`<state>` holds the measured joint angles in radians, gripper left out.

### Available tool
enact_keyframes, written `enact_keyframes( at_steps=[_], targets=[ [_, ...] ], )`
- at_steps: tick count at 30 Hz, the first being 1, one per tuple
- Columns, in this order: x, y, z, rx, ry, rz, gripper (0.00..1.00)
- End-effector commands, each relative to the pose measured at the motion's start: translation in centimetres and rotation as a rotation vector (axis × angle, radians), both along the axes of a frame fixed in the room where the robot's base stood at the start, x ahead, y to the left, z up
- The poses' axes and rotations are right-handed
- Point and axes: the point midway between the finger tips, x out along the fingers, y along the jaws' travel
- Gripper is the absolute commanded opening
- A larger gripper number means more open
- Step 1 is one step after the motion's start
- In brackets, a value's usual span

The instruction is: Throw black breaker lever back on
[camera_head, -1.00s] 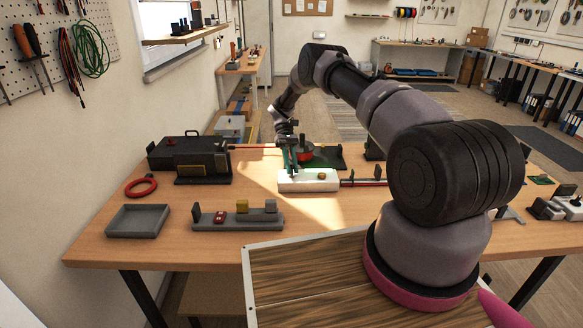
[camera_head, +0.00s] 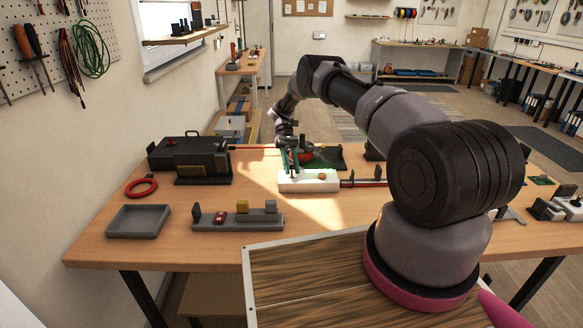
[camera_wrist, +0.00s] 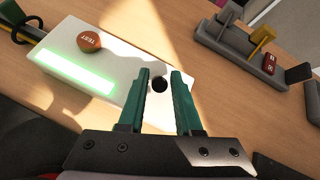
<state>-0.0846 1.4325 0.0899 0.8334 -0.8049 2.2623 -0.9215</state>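The white breaker box (camera_head: 325,186) lies on the wooden table; it also shows in the wrist view (camera_wrist: 110,62). An orange TEST button (camera_wrist: 88,42) and a glowing green strip (camera_wrist: 72,71) are on its face. A small round black lever knob (camera_wrist: 160,82) shows near the box's end, between my green fingers in the wrist view. My gripper (camera_wrist: 161,73) is open, with a slim gap on each side of the knob. In the head view my gripper (camera_head: 294,167) is at the box's left half, and the knob cannot be made out there.
A grey block (camera_head: 262,219) with yellow and grey uprights and a red part stands in front. Left are a grey tray (camera_head: 138,221), a red ring (camera_head: 141,187) and a black case (camera_head: 170,150). A red rod (camera_head: 365,184) lies right of the box.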

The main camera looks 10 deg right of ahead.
Motion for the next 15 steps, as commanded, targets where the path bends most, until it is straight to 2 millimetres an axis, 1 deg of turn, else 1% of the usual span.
enact_keyframes(
  at_steps=[4, 7, 11, 15],
  targets=[
    [0.0, 0.0, 0.2, 0.000, -0.001, 0.001, 0.33],
    [0.1, 0.0, 1.2, 0.000, -0.002, 0.000, 0.33],
    [0.1, 0.0, 3.6, -0.001, -0.004, -0.001, 0.33],
    [0.1, 0.0, 6.3, -0.001, -0.002, 0.000, 0.33]
  ],
)
